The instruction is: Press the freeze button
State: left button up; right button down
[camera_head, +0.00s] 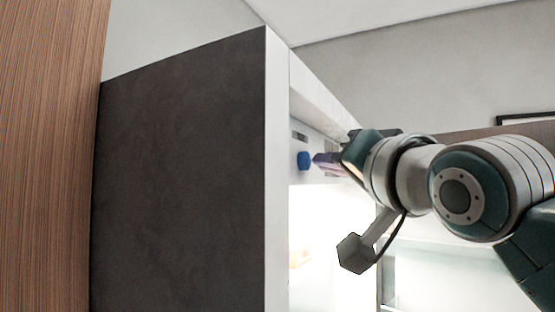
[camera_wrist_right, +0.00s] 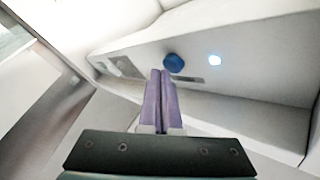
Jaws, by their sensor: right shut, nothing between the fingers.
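A round blue button (camera_head: 304,160) sits on the white control panel inside the lit, open fridge. No label can be read on the panel. My right gripper (camera_head: 315,159) is shut and empty, its purple fingers pointing at the panel. In the right wrist view its fingertips (camera_wrist_right: 161,73) appear just below and left of the blue button. I cannot tell whether they touch it. My left gripper is not in view.
A tall dark grey fridge side (camera_head: 180,180) with a white front edge (camera_head: 277,180) stands left of the button. A brown wood-grained panel (camera_head: 50,150) is at the far left. The bright fridge interior (camera_head: 325,230) lies below the control panel.

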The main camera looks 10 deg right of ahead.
jog(key=s+d+p, duration=0.1)
jog(key=s+d, duration=0.2)
jog(key=d, duration=0.2)
jog(key=shift+s+p, duration=0.2)
jog(key=shift+p, duration=0.2)
